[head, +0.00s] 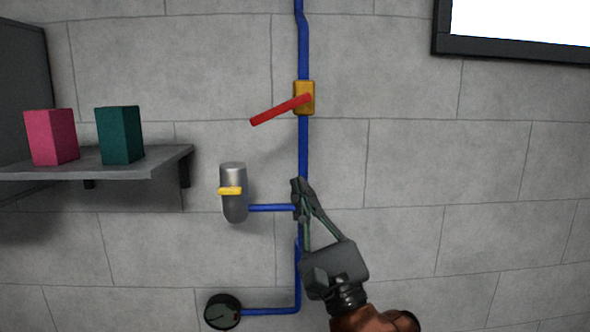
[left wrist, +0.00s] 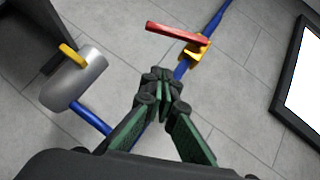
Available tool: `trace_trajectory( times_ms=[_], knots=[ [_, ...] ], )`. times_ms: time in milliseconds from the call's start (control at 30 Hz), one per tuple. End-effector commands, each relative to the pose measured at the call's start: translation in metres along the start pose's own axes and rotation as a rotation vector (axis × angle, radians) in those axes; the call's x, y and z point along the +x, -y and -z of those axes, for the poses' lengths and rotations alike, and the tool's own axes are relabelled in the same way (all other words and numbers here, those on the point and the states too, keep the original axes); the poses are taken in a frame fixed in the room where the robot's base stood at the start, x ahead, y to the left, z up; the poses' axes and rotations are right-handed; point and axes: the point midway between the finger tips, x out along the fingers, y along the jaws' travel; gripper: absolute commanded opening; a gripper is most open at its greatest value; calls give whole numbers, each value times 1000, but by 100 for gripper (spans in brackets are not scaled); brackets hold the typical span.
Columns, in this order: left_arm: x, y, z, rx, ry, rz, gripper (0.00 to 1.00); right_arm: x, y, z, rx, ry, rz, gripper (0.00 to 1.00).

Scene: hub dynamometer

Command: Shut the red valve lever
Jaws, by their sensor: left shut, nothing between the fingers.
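The red valve lever (head: 280,109) sticks out to the left and slightly down from a yellow valve body (head: 304,98) on the blue vertical pipe (head: 303,145). In the left wrist view the lever (left wrist: 177,32) and the yellow valve body (left wrist: 194,52) are beyond the fingertips. My left gripper (head: 299,184) is shut and empty, below the valve and in front of the pipe, apart from the lever. Its closed fingers also show in the left wrist view (left wrist: 160,75). My right gripper is not in view.
A silver cylinder with a yellow handle (head: 233,207) is left of my gripper. A round dark gauge (head: 222,311) sits lower left. A shelf (head: 160,163) holds a pink block (head: 51,137) and a green block (head: 119,135). A framed panel (head: 520,52) hangs upper right.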

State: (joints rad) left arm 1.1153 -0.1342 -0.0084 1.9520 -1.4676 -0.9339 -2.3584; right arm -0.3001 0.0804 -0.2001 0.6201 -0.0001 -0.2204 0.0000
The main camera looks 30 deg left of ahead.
Motion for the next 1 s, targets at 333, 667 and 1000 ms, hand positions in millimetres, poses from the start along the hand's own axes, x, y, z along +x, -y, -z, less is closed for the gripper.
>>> trace_trajectory(
  times_ms=[333,667,1000],
  knots=[
    [71,0,-2,-3,-1,-2,0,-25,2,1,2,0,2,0],
    [111,1,-22,-8,-3,0,0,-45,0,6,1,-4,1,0],
    [116,0,-26,-6,-4,2,0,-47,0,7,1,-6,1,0]
  ],
)
